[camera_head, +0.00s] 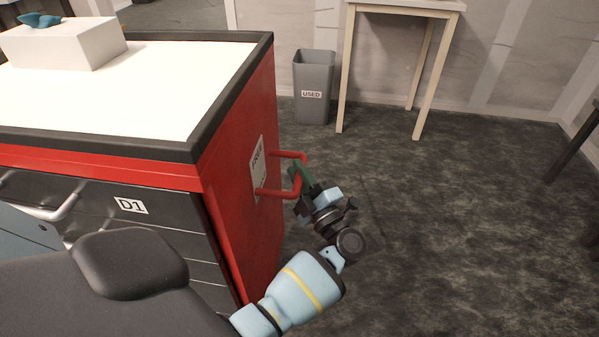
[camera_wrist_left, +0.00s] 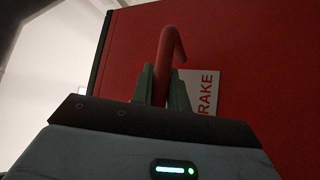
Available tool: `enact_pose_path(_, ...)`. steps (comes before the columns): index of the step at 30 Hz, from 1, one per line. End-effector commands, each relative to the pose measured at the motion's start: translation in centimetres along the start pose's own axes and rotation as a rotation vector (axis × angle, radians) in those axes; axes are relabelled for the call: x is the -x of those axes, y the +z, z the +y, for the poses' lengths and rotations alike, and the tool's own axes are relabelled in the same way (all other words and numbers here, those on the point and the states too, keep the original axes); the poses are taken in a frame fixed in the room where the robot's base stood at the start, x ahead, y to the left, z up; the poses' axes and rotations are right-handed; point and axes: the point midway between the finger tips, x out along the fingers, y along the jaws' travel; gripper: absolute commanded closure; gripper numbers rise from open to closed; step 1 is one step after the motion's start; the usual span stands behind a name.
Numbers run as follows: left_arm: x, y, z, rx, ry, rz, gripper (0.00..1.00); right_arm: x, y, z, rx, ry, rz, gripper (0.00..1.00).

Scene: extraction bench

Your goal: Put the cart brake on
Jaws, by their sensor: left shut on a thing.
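The red cart (camera_head: 262,235) stands at the left with a white top and dark rim. On its right side is a white label (camera_head: 257,158), whose lettering ends in "RAKE" in the wrist view (camera_wrist_left: 206,92). Red bars (camera_head: 272,192) stick out beside the label. My left gripper (camera_head: 301,178) is at the bent red bar. In the left wrist view its green fingers (camera_wrist_left: 160,88) are shut on this red lever (camera_wrist_left: 167,62), one finger on each side, with the bent end above them. My right gripper is not in view.
A white box (camera_head: 65,45) with a blue-green item on it stands on the cart top. Drawers marked D1 (camera_head: 131,205) face the front. A grey bin (camera_head: 313,85) marked USED and a pale table (camera_head: 349,70) stand behind.

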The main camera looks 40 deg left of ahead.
Motion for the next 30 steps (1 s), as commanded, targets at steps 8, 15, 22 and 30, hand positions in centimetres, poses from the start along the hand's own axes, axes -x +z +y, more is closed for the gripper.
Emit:
enact_pose_path(8,0.2,0.2,0.1,-0.008,0.014,-0.004,1.0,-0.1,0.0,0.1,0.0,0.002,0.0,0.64)
enact_pose_path(15,0.8,0.8,-1.9,-0.153,0.154,-0.005,1.0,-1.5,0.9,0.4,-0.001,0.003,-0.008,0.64)
enact_pose_path(22,1.0,1.0,-3.6,-0.302,0.303,-0.005,1.0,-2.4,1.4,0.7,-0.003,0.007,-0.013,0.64)
enact_pose_path(30,1.1,1.0,-3.9,-0.34,0.341,-0.005,1.0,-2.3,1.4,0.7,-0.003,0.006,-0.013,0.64)
